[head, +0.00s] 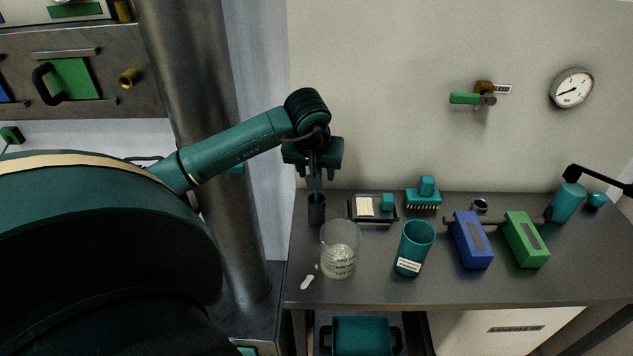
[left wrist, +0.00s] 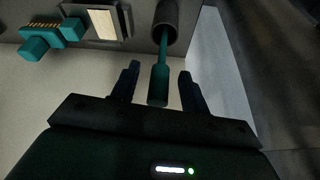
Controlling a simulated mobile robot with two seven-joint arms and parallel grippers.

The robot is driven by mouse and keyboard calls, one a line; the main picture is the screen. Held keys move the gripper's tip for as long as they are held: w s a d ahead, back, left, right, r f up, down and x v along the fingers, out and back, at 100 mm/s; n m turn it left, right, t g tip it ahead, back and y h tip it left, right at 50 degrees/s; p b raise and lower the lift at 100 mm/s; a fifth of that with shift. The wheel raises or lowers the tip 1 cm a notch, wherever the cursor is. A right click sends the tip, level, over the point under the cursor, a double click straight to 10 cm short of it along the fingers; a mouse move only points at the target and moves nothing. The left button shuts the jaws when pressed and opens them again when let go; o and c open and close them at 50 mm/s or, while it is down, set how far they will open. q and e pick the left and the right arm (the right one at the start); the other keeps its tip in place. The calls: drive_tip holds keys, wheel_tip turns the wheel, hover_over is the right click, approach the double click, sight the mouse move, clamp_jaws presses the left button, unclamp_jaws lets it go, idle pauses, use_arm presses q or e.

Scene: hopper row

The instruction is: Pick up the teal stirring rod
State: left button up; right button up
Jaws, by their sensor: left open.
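The teal stirring rod (left wrist: 159,75) stands in a narrow dark cup (left wrist: 168,15), its wider handle end pointing toward my gripper. In the head view the dark cup (head: 316,209) is at the back left of the bench, and the rod (head: 314,181) shows only in part above it. My left gripper (head: 314,174) is above the cup, pointing down. In the left wrist view my left gripper (left wrist: 159,80) is open, with one finger on each side of the rod handle and visible gaps on both sides. My right gripper is not in view.
A clear beaker (head: 340,250) and a teal cup (head: 415,248) stand in front and to the right. A small tray (head: 372,219), a teal brush (head: 424,195), a blue box (head: 471,240) and a green box (head: 525,240) are farther right. A metal column (head: 205,130) stands left of the bench.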

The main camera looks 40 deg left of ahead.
use_arm(q)
drive_tip(key=shift+w+f, duration=0.15)
drive_tip(key=shift+f, duration=0.1)
drive_tip(key=shift+c, duration=0.4)
clamp_jaws()
drive_tip(key=shift+r, duration=0.1)
